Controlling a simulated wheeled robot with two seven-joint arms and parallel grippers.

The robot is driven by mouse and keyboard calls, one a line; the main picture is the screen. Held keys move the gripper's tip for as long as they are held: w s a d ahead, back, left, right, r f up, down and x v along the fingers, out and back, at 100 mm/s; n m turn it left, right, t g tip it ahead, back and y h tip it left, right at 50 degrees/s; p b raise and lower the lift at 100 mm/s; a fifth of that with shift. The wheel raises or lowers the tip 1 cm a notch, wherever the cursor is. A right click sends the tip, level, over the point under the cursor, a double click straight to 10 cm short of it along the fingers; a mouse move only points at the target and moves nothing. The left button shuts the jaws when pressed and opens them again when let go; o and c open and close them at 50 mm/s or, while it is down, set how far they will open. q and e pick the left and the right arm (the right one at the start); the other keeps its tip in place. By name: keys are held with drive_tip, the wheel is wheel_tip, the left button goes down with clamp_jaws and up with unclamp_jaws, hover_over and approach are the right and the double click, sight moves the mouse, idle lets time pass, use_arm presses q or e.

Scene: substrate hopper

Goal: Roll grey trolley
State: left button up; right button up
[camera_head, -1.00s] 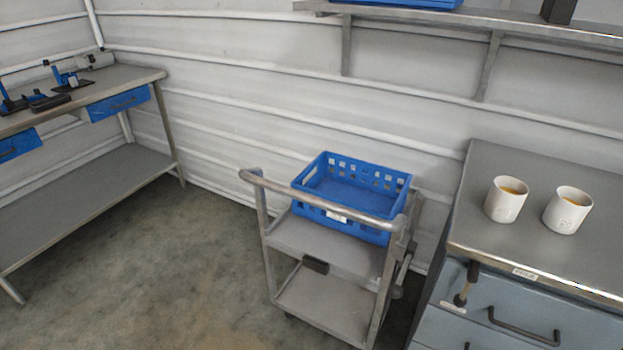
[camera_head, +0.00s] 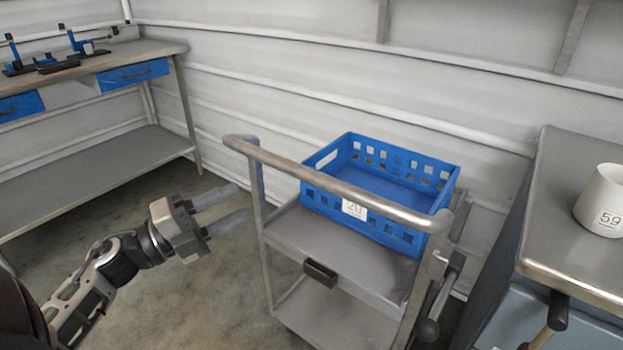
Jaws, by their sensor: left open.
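The grey trolley (camera_head: 335,260) stands in the middle, with two shelves and a raised push handle (camera_head: 335,184) along its near side. A blue perforated crate (camera_head: 395,228) with a white label sits on its top shelf and looks empty. My left gripper (camera_head: 226,208) is open and empty, left of the trolley. Its two fingers point right towards the trolley's left handle post, with a small apparent gap. My right gripper is not in view.
A workbench (camera_head: 90,170) with blue drawers stands at the left against the wall. A grey cabinet (camera_head: 580,240) with a white cup (camera_head: 602,200) on top stands close to the trolley's right. Bare floor lies left of the trolley.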

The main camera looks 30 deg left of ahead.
sight(293, 175)
use_arm(q)
drive_tip(key=p+x, duration=0.1)
drive_tip(key=x, duration=1.4)
drive_tip(key=shift+w+r+p, duration=0.15)
drive_tip(key=shift+r+p, duration=0.05)
drive_tip(key=shift+p, duration=0.15)
drive_tip(key=shift+d, duration=0.1)
clamp_jaws()
